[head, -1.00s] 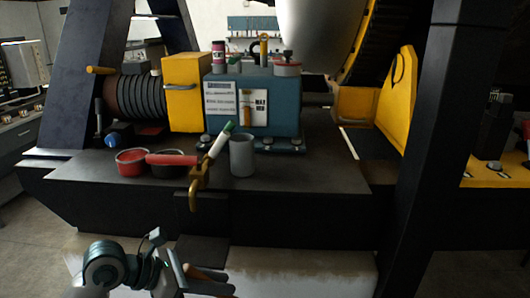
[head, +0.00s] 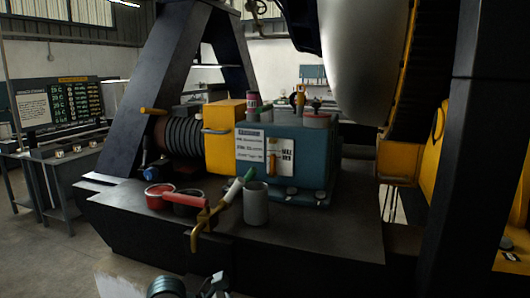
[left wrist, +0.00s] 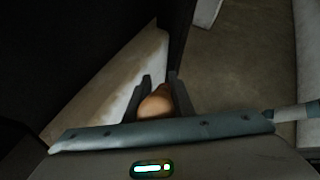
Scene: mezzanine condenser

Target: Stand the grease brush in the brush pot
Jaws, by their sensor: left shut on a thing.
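The brush pot is the plain grey cylinder (head: 256,204) standing upright on the dark plinth, with its mouth open at the top. My left gripper (left wrist: 159,79) is shut on a rounded orange-brown thing (left wrist: 157,104) in the left wrist view. I take this for the handle of the grease brush; the rest of it is hidden. In the head view only the top of my left wrist shows at the bottom edge, in front of and below the pot. My right gripper is not in view.
The blue housing (head: 307,160) stands behind. A dark post (head: 460,170) rises at right.

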